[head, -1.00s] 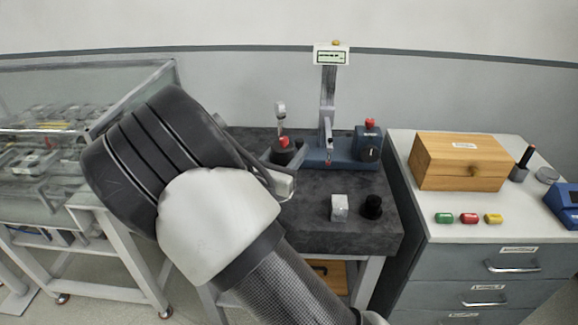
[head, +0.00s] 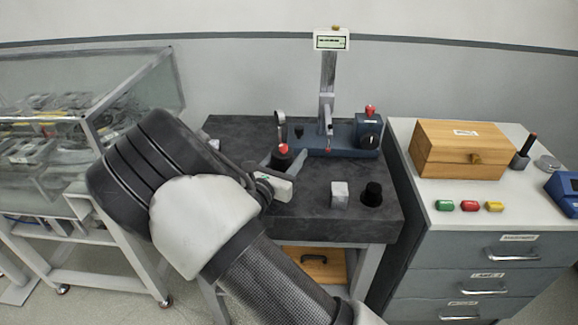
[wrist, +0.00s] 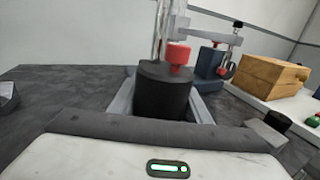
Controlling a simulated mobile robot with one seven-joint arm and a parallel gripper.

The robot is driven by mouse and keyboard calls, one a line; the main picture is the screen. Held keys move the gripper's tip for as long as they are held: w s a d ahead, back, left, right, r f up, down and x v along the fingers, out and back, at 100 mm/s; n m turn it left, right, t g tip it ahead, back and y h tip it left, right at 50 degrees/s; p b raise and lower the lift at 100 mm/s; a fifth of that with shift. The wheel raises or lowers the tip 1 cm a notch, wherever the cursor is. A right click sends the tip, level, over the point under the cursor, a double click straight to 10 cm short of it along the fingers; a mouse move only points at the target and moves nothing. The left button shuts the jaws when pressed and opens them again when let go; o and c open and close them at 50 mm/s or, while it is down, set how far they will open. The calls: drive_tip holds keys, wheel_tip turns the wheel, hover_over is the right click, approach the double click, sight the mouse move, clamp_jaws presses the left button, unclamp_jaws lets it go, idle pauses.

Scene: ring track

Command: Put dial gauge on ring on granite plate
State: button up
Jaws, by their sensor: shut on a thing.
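The dial gauge (head: 280,122) is upright, with a round dial, a red knob and a dark round base. My gripper (head: 280,164) is shut on the base, one finger on each side. In the wrist view the black base (wrist: 162,92) and red knob (wrist: 179,54) stand between the grey fingers (wrist: 165,108); the dial is out of clear view. The gauge is over the dark granite plate (head: 310,190), in front of the blue stand's left end. I cannot tell whether it touches the plate. I cannot make out a ring; my arm hides the plate's left front.
The blue measuring stand (head: 335,140) with a tall column is at the plate's back. A silver block (head: 340,195) and a black knobbed cylinder (head: 372,194) stand at front right. A drawer cabinet (head: 470,235) is to the right, a glass case (head: 60,100) to the left.

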drive_tip(key=shift+f, duration=1.3)
drive_tip(key=shift+f, duration=0.2)
drive_tip(key=o, duration=1.6)
drive_tip(key=shift+c, duration=0.2)
drive_tip(key=shift+f, duration=0.1)
